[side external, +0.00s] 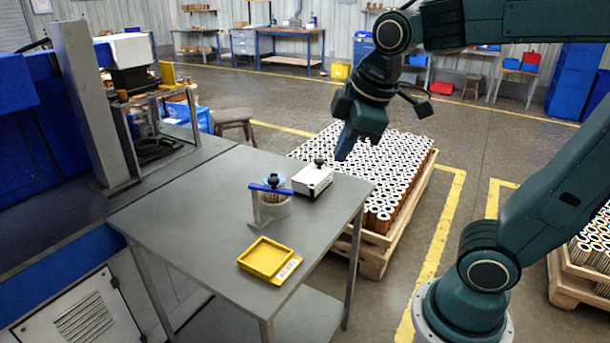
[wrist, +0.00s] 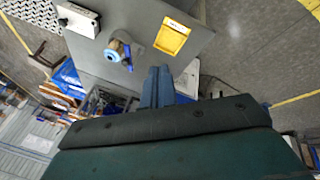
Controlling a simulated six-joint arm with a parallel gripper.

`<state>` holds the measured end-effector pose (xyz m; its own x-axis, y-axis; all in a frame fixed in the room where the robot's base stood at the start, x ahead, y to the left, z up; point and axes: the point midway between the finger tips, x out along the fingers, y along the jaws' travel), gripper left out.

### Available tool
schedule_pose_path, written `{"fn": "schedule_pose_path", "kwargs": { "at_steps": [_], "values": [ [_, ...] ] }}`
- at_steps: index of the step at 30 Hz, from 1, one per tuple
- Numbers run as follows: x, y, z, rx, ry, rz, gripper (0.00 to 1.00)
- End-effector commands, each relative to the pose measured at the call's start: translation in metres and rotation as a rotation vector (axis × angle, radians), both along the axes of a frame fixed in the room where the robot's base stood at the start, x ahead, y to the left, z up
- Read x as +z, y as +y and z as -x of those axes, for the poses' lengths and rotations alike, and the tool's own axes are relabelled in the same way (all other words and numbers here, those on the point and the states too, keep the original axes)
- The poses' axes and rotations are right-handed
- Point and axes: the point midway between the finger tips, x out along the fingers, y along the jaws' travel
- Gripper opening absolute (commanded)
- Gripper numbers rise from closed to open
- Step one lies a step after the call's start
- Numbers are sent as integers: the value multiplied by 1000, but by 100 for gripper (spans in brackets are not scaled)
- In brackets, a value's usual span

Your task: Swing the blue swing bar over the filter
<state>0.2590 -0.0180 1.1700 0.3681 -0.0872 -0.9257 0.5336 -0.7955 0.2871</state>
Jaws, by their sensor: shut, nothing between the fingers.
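In the wrist view, the housing (wrist: 116,48) and blue bar (wrist: 128,57) are left of my fingers. My gripper (side external: 343,152) is shut and empty, high above the table's right end; its blue fingers also show in the wrist view (wrist: 157,72).
A white box (side external: 313,178) with a black knob stands behind the housing. A yellow tray (side external: 268,258) lies in front of it. The grey table (side external: 190,222) is otherwise clear. A pallet of several filter cartridges (side external: 395,165) stands beyond the table.

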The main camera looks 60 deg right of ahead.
Motion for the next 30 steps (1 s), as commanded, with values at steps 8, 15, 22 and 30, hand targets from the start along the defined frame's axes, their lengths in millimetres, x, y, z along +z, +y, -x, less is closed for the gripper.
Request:
{"fn": "schedule_pose_path", "kwargs": {
  "at_steps": [8, 15, 22, 30],
  "values": [
    [0, -3, -49, 309, 105, 161, 0],
    [-7, -4, -90, 584, 202, 282, 0],
    [-21, -1, -128, 853, 304, 379, 0],
    [-42, 4, -165, 1143, 413, 461, 0]
  ]
}}
